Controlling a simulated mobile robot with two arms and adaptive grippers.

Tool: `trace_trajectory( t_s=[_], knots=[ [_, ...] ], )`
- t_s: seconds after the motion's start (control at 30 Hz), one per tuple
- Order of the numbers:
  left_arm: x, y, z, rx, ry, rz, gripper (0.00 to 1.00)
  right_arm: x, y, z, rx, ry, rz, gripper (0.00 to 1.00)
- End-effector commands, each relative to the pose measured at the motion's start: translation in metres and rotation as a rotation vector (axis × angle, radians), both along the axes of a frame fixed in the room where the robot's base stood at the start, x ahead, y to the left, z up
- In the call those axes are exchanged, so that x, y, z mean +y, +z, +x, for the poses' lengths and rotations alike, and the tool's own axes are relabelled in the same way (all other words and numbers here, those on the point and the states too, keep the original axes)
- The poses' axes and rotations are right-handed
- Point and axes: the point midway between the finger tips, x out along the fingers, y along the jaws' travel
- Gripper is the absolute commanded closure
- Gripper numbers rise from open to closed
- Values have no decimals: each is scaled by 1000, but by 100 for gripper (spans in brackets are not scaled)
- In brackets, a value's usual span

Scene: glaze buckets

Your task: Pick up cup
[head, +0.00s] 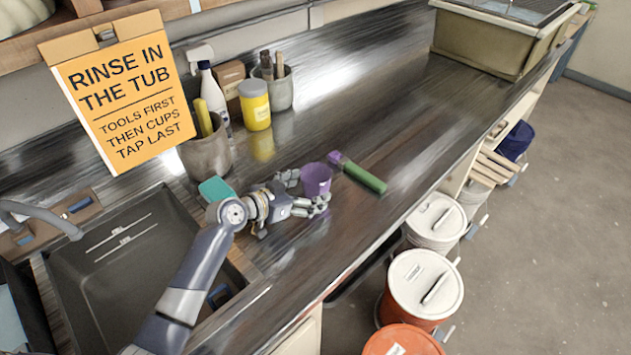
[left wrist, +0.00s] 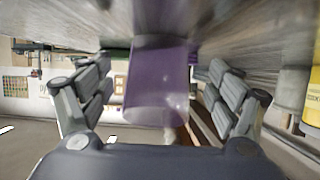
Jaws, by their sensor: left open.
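A purple cup (head: 315,180) stands on the metal counter (head: 385,115), to the right of the sink. My left gripper (head: 304,192) is at the cup with its fingers spread to either side of it. In the left wrist view the cup (left wrist: 158,80) sits between the two open fingers (left wrist: 158,100), with a visible gap on each side. The wrist picture shows the counter at the top. My right gripper is in neither view.
A green-handled tool (head: 364,178) lies just right of the cup. A teal block (head: 216,189) lies by the sink (head: 120,250). A grey pot (head: 206,150), a yellow-labelled jar (head: 255,105) and a spray bottle (head: 212,90) stand behind. Lidded buckets (head: 425,283) stand on the floor.

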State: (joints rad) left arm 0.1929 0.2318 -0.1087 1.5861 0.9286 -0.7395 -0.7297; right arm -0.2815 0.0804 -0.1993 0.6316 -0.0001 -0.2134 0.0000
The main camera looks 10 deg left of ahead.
Motion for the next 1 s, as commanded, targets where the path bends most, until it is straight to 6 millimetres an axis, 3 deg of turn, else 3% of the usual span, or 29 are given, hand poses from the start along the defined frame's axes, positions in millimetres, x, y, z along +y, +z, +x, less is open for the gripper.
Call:
trace_trajectory(
  t_s=[0.1,0.37,0.6,0.63,0.8,1.0],
  knots=[
    [-10,-4,10,2,0,-4,17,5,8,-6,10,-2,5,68],
    [-17,-13,24,0,1,0,17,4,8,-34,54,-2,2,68],
    [-18,-14,25,0,1,0,17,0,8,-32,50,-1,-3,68],
    [-18,-14,25,0,1,0,19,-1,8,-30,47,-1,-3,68],
    [-17,-13,25,0,1,0,57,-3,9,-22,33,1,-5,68],
    [-17,-14,25,1,1,1,61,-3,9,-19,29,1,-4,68]
  ],
)
